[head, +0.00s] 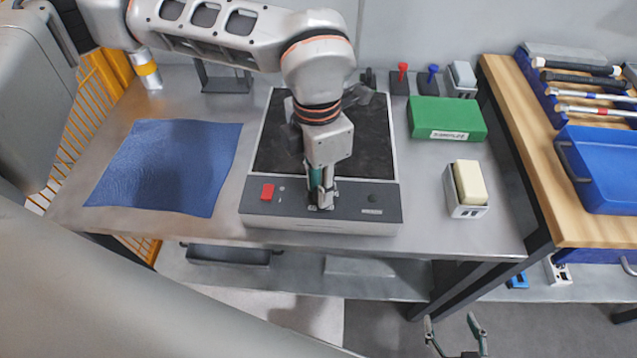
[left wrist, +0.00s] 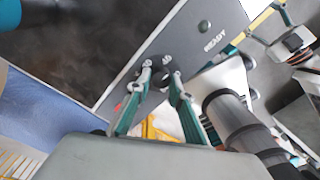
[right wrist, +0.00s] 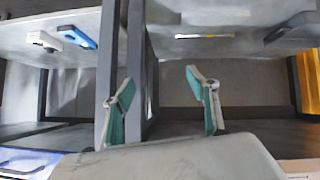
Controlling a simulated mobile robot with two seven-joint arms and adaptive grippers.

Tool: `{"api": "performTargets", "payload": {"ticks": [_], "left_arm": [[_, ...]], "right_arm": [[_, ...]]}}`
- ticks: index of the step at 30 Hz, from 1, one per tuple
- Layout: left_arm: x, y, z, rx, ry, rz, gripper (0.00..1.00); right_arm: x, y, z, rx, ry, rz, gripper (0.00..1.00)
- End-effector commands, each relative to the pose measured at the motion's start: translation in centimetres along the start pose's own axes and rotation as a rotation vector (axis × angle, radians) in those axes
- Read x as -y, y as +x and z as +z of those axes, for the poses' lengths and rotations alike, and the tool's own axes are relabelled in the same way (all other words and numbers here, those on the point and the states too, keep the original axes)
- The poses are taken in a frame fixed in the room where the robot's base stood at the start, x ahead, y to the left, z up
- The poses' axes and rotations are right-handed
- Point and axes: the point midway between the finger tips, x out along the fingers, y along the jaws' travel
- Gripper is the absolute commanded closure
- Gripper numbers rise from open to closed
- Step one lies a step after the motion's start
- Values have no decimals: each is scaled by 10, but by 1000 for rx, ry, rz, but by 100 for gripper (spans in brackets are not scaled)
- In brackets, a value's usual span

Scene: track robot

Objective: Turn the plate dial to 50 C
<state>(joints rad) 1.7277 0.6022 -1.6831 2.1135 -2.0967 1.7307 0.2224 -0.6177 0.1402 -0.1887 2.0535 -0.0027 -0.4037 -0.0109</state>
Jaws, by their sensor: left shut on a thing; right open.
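The hot plate (head: 385,188) has a black top and a grey front panel with a red switch (head: 268,192). It stands in the middle of the grey bench. My left gripper (head: 323,203) reaches down to the middle of the front panel and is shut on the dial, which the fingers mostly hide in the head view. In the left wrist view the dark round dial (left wrist: 162,80) sits between the two fingertips. The dial's setting cannot be read. My right gripper (head: 455,335) is open and empty, low in front of the bench.
A blue cloth (head: 165,165) lies left of the plate. A green box (head: 445,118) and a white holder with a cream block (head: 469,183) stand to its right. A wooden table with a blue tray (head: 600,170) is farther right. A lower shelf (head: 310,272) runs under the bench.

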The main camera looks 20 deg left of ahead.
Motion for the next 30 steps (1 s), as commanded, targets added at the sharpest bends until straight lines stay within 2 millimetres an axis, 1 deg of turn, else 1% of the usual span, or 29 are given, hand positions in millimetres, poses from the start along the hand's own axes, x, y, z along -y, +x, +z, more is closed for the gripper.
{"api": "performTargets", "payload": {"ticks": [12, 18, 24, 30], "left_arm": [[-1, -1, 0, -24, 391, 1, 100], [-1, -1, 0, -32, 561, 1, 100], [-1, 0, 1, -39, 692, 0, 100], [-1, 0, 1, -43, 774, -1, 100]], "right_arm": [[0, -4, -11, -12, 6, -4, 41], [1, -6, -14, -13, 10, -7, 41], [3, -8, -12, -8, 14, -10, 41], [4, -9, -8, 0, 16, -13, 41]]}}
